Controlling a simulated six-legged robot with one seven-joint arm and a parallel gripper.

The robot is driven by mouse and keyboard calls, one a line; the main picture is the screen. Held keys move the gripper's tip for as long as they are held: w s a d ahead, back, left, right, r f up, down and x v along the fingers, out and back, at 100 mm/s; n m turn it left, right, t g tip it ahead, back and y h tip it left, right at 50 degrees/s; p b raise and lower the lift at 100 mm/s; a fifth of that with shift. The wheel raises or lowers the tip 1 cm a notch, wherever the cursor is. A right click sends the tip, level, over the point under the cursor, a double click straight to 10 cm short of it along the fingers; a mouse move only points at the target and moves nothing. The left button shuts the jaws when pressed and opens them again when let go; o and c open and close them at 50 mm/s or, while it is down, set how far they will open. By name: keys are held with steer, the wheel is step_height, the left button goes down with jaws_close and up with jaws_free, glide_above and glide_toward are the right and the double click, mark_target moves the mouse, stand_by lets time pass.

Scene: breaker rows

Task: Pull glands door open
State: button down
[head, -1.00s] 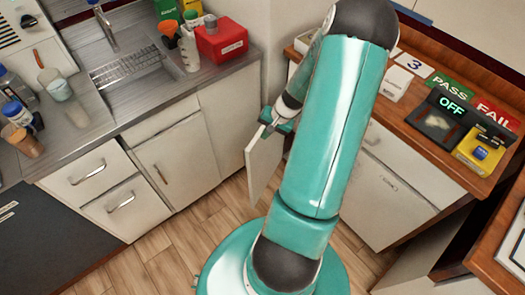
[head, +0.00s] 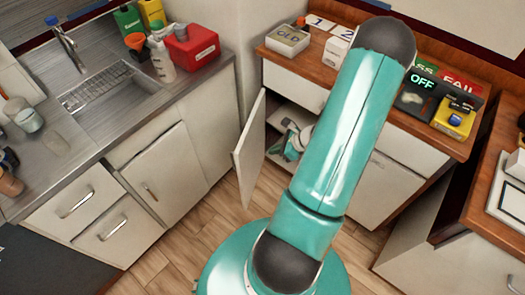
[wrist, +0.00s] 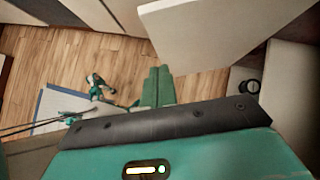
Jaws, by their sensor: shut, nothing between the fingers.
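A pale cabinet door (head: 249,152) stands ajar under the right-hand counter, swung out from an opening with a shelf inside. A pale panel that looks like this door also shows in the wrist view (wrist: 215,30). No label on the door is readable. My gripper (head: 291,145) is in front of the opening, on the inner side of the door, with a small gap visible between them in the head view. Its green fingers (wrist: 155,88) are together and empty in the wrist view. My arm hides the right part of the opening.
A wooden-topped counter (head: 325,62) carries a box marked OLD (head: 288,40) and a device reading OFF (head: 420,88). A steel sink unit (head: 105,88) with cabinets stands to the left. Wooden floor (head: 195,232) is clear before the door. Another counter stands at right.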

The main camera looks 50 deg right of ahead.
mark_target(241, 156)
steer(key=x, duration=0.3)
steer(key=w+r+x, duration=0.1)
steer(key=x, duration=0.7)
steer(key=shift+w+a+r, duration=0.15)
steer(key=shift+w+a, duration=0.15)
steer(key=shift+a, duration=0.05)
steer(key=shift+w+a, duration=0.2)
steer(key=shift+w, duration=0.3)
